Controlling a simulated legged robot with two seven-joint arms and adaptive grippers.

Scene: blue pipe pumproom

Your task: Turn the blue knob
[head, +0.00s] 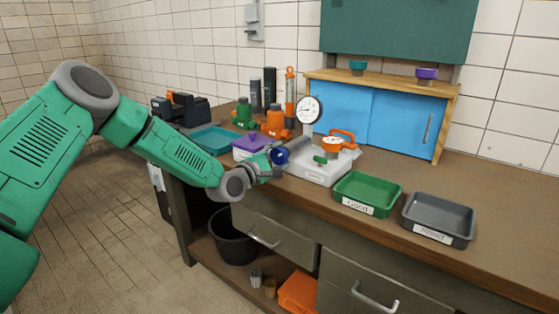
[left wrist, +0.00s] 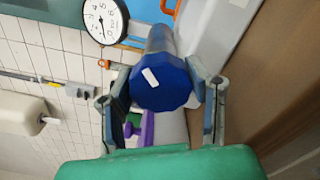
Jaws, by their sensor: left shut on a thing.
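The blue knob (left wrist: 162,84) is a dark blue faceted disc with a white mark, on the end of a grey pipe (left wrist: 161,38). In the left wrist view it sits between the two fingers of my left gripper (left wrist: 162,100), which is shut on it. In the head view the knob (head: 280,156) shows at the end of the grey pipe on a white base (head: 322,172). My left gripper (head: 272,164) reaches it from the left, and its fingers are small there. My right gripper is not in view.
A round gauge (head: 309,110) and an orange-handled valve (head: 333,145) stand by the pipe. Green (head: 367,187) and grey (head: 438,216) trays are at the right.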

